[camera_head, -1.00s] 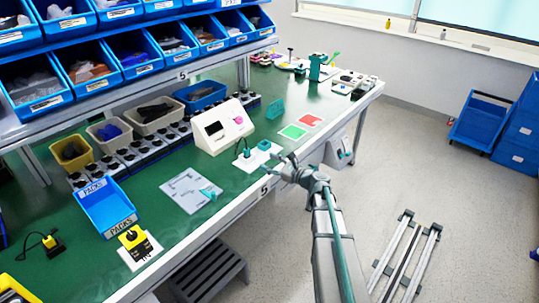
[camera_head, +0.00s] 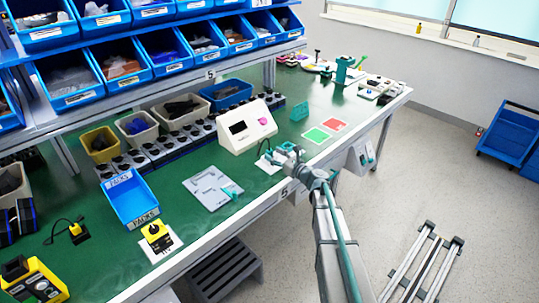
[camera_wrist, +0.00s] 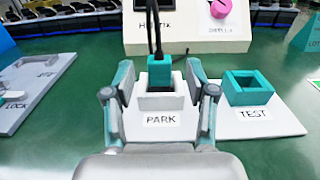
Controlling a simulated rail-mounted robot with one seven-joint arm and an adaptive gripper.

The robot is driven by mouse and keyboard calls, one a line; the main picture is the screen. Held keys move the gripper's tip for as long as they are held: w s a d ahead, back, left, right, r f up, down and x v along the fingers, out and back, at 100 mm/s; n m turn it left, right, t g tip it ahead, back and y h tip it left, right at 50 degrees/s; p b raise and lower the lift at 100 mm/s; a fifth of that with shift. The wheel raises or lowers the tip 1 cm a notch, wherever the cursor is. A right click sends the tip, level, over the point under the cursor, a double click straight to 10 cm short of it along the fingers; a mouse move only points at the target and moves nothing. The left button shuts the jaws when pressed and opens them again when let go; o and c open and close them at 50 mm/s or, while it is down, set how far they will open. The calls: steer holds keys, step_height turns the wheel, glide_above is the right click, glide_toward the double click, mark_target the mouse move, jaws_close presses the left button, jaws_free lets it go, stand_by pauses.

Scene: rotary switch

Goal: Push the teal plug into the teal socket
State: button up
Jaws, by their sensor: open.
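The teal plug (camera_wrist: 159,71) stands upright in the white holder (camera_wrist: 160,101) marked PARK in the wrist view, with a black cable rising from its top. The teal socket (camera_wrist: 247,87), a square teal frame with an opening, sits on a white plate marked TEST, to the right of the plug. My gripper (camera_wrist: 160,90) is open, with one finger on each side of the plug and its holder; I cannot tell whether they touch. In the head view my gripper (camera_head: 285,155) is over the white plate and largely hides the plug and socket.
A white console (camera_head: 246,126) with a dark screen and pink knob stands just behind. A grey plate (camera_wrist: 28,92) marked LOCK lies to the left. Green and red squares (camera_head: 317,135) lie to the right. A blue tray (camera_head: 129,200) stands farther left on the green table.

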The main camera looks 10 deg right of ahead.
mark_target(270, 150)
steer(key=x, duration=0.3)
steer(key=shift+w+a+p, duration=0.1)
steer(key=shift+p, duration=0.2)
jaws_close()
steer(key=shift+r, duration=0.15)
steer(key=shift+r, duration=0.5)
steer(key=s+r+b, duration=0.4)
steer(key=s+r, duration=0.7)
steer(key=s, duration=0.3)
steer(key=w+d+f+b, duration=0.1)
steer(key=w+d, duration=0.3)
steer(key=w, duration=0.6)
steer(key=w+d+f+b, duration=0.2)
steer(key=w+d, duration=0.3)
steer(key=w, duration=0.5)
steer(key=shift+w+d+b, duration=0.15)
steer(key=shift+d+b, duration=0.05)
steer(key=shift+b, duration=0.25)
